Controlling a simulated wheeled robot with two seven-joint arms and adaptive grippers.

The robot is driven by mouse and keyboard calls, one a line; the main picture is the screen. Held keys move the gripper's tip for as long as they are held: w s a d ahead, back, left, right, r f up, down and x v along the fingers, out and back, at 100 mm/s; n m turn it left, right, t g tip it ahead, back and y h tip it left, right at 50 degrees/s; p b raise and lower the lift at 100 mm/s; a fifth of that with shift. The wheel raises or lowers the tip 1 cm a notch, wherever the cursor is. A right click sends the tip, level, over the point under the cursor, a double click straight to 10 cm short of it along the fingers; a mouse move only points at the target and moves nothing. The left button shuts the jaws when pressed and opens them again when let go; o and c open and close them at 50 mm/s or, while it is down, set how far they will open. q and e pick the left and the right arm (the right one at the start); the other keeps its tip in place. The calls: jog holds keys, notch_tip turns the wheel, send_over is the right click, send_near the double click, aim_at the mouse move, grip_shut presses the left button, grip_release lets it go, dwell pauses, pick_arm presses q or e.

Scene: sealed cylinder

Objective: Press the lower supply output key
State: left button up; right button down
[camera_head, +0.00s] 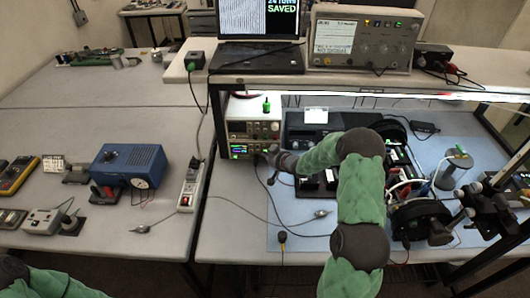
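Two supply units are stacked under the shelf on the right bench. The upper supply (240,128) is pale with a dark display. The lower supply (238,150) has a lit green and blue display and small controls. My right arm, in a green sleeve, reaches up from the bottom and bends left. My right gripper (268,158) is at the right part of the lower supply's front, covering some of it. Its fingers are small and dark, so I cannot tell open from shut, nor touching from apart. The output key is not distinguishable. Only my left arm's sleeve shows, bottom left.
A shelf above carries a laptop (258,52) reading "SAVED" and a bench instrument (362,38). Dark cables hang near my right gripper. A metal cylinder (445,176) and a black stand (490,205) are at the right. A blue box (128,163) sits on the left bench.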

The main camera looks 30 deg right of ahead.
jog(key=shift+s, duration=0.1)
jog(key=shift+s+a, duration=0.4)
jog(key=shift+s, duration=0.15)
jog(key=shift+s+a+b, duration=0.25)
jog(key=shift+s+a, duration=0.2)
jog(key=shift+s, duration=0.25)
jog(key=shift+s+a+b, duration=0.2)
jog(key=shift+s+a, duration=0.25)
jog(key=shift+s, duration=0.3)
jog(key=shift+s+a+b, duration=0.25)
jog(key=shift+s+a, duration=0.2)
jog(key=shift+s, duration=0.25)
